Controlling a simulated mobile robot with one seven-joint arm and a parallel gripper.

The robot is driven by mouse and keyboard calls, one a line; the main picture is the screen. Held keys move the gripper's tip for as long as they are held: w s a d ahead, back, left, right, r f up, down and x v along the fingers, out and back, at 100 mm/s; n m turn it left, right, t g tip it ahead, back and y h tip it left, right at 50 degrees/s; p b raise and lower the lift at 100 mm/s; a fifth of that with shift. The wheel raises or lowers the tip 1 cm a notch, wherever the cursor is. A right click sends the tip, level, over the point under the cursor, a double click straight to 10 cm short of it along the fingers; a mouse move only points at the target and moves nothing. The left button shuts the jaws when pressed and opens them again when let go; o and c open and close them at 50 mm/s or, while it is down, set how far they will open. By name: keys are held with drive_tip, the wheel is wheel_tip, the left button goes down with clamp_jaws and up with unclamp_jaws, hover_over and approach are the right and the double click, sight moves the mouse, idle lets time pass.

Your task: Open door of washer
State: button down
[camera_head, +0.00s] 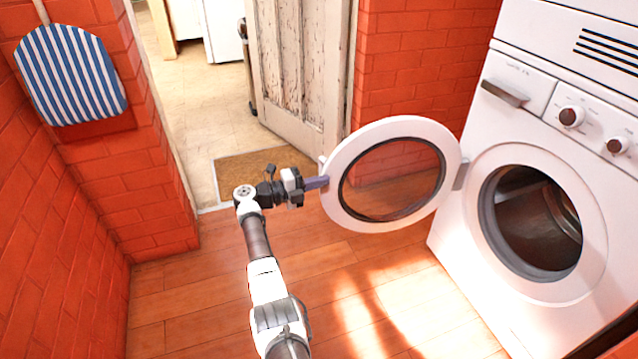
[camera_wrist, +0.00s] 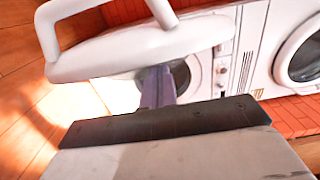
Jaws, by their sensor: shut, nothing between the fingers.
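The white washer (camera_head: 540,190) stands at the right in the head view. Its round door (camera_head: 338,197), a white ring with a clear pane, is swung wide open on its hinge at the left of the drum opening (camera_head: 530,220). My gripper (camera_head: 318,183) is shut and empty, with its fingertips at the door's free left edge. In the wrist view the door (camera_wrist: 130,52) fills the upper left, with its white handle (camera_wrist: 48,35) at the left. The purple fingers (camera_wrist: 157,88) are together and reach to the door's edge. I cannot tell whether they touch it.
A red brick wall (camera_head: 35,200) stands at the left, with a striped cloth bag (camera_head: 70,75) hanging on it. An open doorway with a worn wooden door (camera_head: 295,70) and a brown mat (camera_head: 255,168) lies behind. The wooden floor before the washer is clear.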

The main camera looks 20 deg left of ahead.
idle(0.3)
drive_tip(key=v, duration=1.3)
drive_tip(key=shift+s+a, duration=0.25)
drive_tip(key=shift+a, duration=0.05)
